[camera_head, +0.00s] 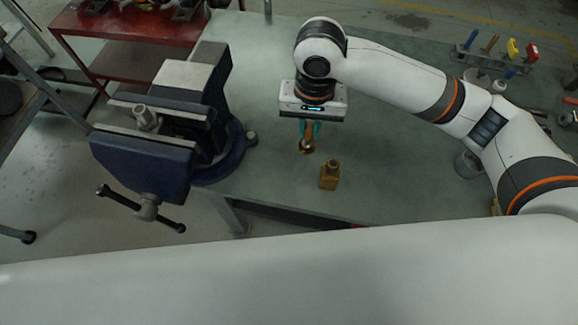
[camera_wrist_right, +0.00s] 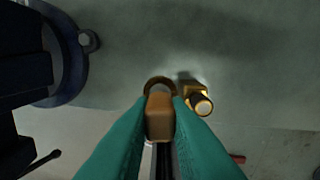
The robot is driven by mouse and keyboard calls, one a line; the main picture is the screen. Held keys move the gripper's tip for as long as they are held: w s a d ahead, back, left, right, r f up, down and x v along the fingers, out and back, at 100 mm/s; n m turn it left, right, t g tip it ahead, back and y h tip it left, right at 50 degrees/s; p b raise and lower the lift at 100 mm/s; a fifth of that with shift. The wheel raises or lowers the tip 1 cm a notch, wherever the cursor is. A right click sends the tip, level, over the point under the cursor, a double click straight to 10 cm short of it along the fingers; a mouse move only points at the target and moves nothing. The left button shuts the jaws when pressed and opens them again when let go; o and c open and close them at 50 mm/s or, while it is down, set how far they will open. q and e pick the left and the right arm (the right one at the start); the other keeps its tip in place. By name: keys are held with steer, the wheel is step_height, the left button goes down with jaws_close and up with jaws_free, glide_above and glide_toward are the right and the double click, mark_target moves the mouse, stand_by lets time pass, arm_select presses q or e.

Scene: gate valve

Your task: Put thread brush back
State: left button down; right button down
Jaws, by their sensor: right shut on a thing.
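My right gripper (camera_head: 309,128) has green fingers and points down above the bench. It is shut on a brown-handled tool, seemingly the thread brush (camera_head: 307,145), with a rounded lower end. In the right wrist view the brown handle (camera_wrist_right: 160,118) sits between the green fingers, with a round brown-gold part beyond it; bristles cannot be made out. A small brass fitting (camera_head: 329,176) stands on the bench just below and right of the held tool, apart from it in the head view. It also shows in the right wrist view (camera_wrist_right: 197,98). My left gripper is out of view.
A blue bench vise (camera_head: 165,150) stands at the left. A tool rack (camera_head: 490,62) with several coloured handles is at the back right of the bench (camera_head: 400,175). A grey cup (camera_head: 467,164) stands near my right arm. A red cart (camera_head: 130,25) is behind the vise.

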steer(key=a+f+m+b, duration=0.1)
steer(key=a+f, duration=0.1)
steer(key=a, duration=0.5)
steer(key=shift+w+a+f, duration=0.1)
steer(key=shift+f, duration=2.35)
steer(key=shift+a+f, duration=0.1)
steer(key=shift+f, duration=2.35)
steer(key=c, duration=1.4)
jaws_free()
steer(key=shift+f, duration=0.1)
steer(key=shift+o, duration=0.2)
step_height(320, 180, up, 12)
